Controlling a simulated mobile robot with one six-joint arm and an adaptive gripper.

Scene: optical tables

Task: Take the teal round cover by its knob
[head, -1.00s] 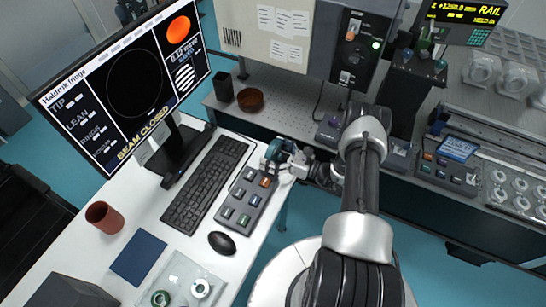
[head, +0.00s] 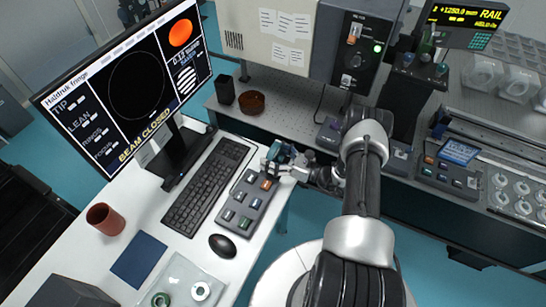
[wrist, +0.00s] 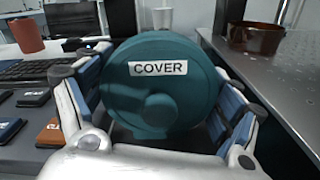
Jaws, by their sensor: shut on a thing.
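The teal round cover (wrist: 150,70), with a white label reading COVER, stands upright and faces the camera in the wrist view. Its round teal knob (wrist: 159,109) shows low on the front. My gripper (wrist: 160,90) has one blue-padded finger on each side of the cover and is shut on it. The overlap hides whether the pads touch the knob or the rim. In the head view the cover (head: 284,152) is small and partly hidden by my gripper (head: 274,163), at the white desk's far right corner.
A monitor (head: 125,90) stands behind. A brown bowl (head: 251,102) sits on the perforated optical table (head: 290,105). A gap separates desk and table.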

